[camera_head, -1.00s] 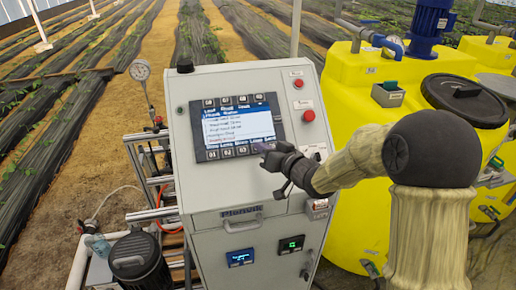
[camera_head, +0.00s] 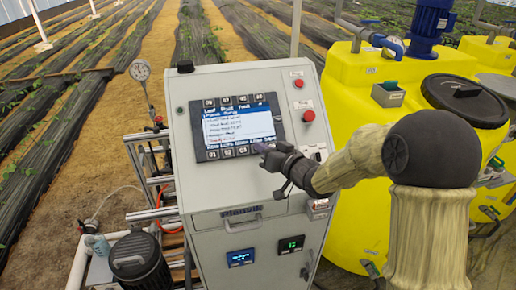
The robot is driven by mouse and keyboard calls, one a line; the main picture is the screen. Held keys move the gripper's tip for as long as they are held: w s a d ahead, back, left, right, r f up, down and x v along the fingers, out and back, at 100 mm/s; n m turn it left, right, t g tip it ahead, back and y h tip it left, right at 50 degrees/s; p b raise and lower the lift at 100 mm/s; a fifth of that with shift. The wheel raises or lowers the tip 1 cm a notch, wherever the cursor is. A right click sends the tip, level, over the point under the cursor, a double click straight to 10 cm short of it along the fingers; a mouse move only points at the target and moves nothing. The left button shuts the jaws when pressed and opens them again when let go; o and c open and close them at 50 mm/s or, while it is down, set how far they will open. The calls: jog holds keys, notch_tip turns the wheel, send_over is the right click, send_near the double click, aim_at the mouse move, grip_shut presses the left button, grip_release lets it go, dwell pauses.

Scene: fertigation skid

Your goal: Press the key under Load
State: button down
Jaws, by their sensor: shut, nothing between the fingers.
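The panel screen (camera_head: 238,126) on the sloped grey cabinet (camera_head: 190,187) shows several lines of small text, with label strips along its top and bottom. I cannot tell whether the tip touches a key.
A red button (camera_head: 308,115) and a smaller red one (camera_head: 299,84) sit right of the screen. A drawer handle (camera_head: 240,221) and two small displays, blue (camera_head: 240,257) and green (camera_head: 291,244), are below. A yellow tank (camera_head: 350,100) stands close on the right.

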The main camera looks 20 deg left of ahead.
jog(key=shift+f, duration=0.1)
jog(key=shift+w+a+f, duration=0.15)
jog(key=shift+w+f, duration=0.1)
jog(key=shift+w+a+f+b, duration=0.1)
jog(key=shift+w+f+b, duration=0.15)
jog(key=shift+b, duration=0.2)
dwell(0.9)
jog(key=shift+s+r, duration=0.1)
jog(key=shift+s+d+r, duration=0.25)
jog(key=shift+s+r, duration=0.15)
jog(key=shift+r, duration=0.1)
jog(key=shift+p, duration=0.3)
jog(key=s+r, duration=0.1)
jog(key=s+d+r+p, duration=0.1)
jog(key=s+r+p, duration=0.1)
jog(key=shift+d+r, duration=0.35)
jog(key=shift+d, duration=0.05)
dwell(0.6)
